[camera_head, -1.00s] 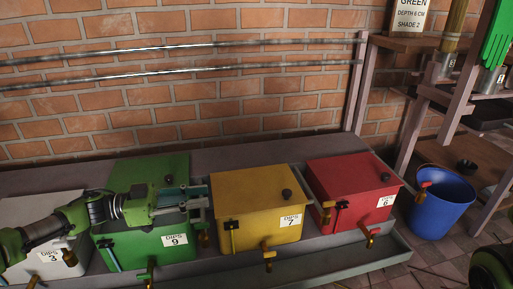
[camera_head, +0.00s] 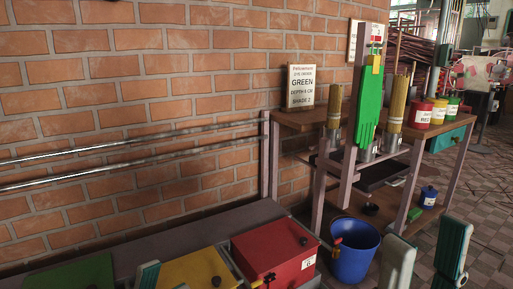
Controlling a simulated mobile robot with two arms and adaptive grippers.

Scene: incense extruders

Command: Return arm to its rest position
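My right gripper (camera_head: 427,236) shows at the lower right. Its two pale, teal-sided fingers point up and stand well apart, with nothing between them. It is in front of the floor, right of the blue bucket (camera_head: 354,262). Of my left gripper, only what looks like a finger (camera_head: 148,274) shows at the bottom edge, in front of the boxes. The rest of it is out of frame, so its opening cannot be judged.
Green (camera_head: 75,276), yellow (camera_head: 196,271) and red (camera_head: 268,250) lidded boxes stand along the wall. A wooden rack (camera_head: 290,120) at the right holds bundles, a green glove shape (camera_head: 369,105), a sign (camera_head: 300,86) and several small pots. Tiled floor (camera_head: 480,190) is open at far right.

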